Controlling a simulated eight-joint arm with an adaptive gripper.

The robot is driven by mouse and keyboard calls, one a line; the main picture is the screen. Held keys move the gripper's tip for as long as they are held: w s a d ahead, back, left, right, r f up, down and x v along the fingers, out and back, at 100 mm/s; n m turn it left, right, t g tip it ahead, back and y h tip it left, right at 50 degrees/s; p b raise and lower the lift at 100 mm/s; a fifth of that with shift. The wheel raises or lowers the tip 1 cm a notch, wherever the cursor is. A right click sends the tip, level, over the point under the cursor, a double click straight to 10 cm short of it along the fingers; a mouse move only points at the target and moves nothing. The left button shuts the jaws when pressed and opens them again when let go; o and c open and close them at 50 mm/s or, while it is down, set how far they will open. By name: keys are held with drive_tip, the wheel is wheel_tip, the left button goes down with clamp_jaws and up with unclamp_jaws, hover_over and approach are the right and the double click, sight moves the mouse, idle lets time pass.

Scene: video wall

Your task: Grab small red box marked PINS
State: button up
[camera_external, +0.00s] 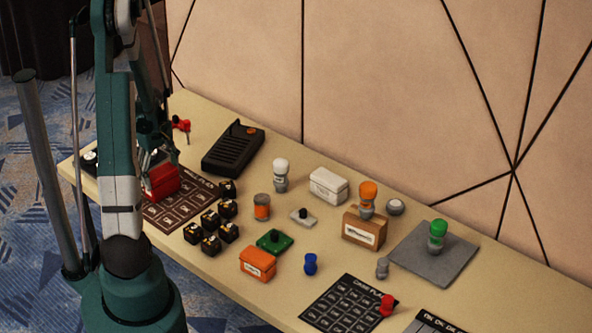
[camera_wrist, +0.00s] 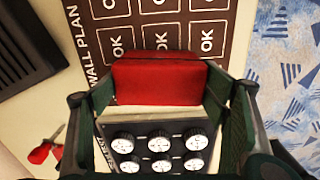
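The small red box (camera_external: 160,182) stands at the left of the table, at the upper left edge of the dark brown wall plan sheet. In the wrist view the red box (camera_wrist: 165,82) lies between my two fingers. No PINS marking is readable on it in either view. My gripper (camera_external: 154,162) is down at the box, partly hidden by my arm. In the wrist view my gripper (camera_wrist: 170,88) has one green-padded finger at each side of the box. Whether the pads press on it cannot be told.
A black device (camera_external: 233,148) stands behind the box. Several small black blocks (camera_external: 210,225) stand on and beside the wall plan sheet (camera_external: 165,215). A black panel with white dials (camera_wrist: 158,147) and a red-handled item (camera_wrist: 42,151) lie near my gripper. An orange box (camera_external: 257,264) stands farther right.

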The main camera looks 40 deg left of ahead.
drive_tip(key=shift+c, duration=0.8)
drive_tip(key=shift+r, duration=0.15)
drive_tip(key=shift+r+p, duration=0.65)
drive_tip(key=shift+r, duration=4.25)
